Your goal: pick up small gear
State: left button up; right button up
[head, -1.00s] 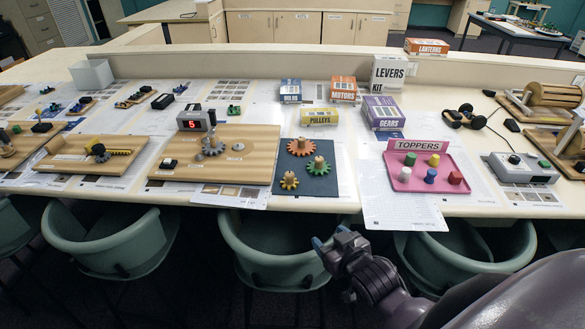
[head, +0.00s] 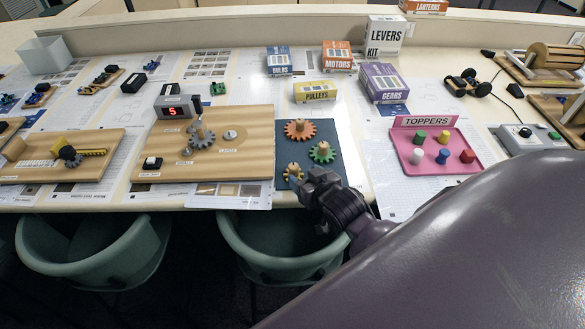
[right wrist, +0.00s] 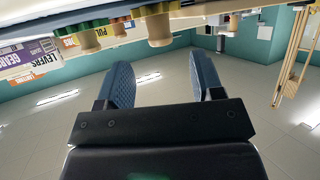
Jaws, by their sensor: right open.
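The small yellow gear (head: 287,175), with a wooden knob on top, sits on the dark blue mat (head: 331,178) near its front edge. A larger orange gear (head: 299,129) and a mid-size green gear (head: 322,153) stand behind it on the same mat. My right gripper (head: 305,181) is at the mat's front edge, just right of the yellow gear and partly covering it in the head view. In the right wrist view my right gripper's (right wrist: 163,80) blue fingers are apart and empty. A wooden knob (right wrist: 159,30) stands beyond the fingertips. My left gripper is not in view.
A wooden board (head: 220,150) with grey gears and a counter reading 5 lies left of the mat. A pink TOPPERS tray (head: 405,158) with coloured pegs is to the right. A PULLEYS box (head: 315,91) stands behind. A green chair (head: 270,245) is below the table edge.

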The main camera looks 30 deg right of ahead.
aim_at(296, 171)
jog(key=shift+p+x, duration=0.35)
jog(key=shift+x, duration=3.25)
jog(key=shift+s+f, duration=0.1)
jog(key=shift+f, duration=0.05)
jog(key=c, duration=1)
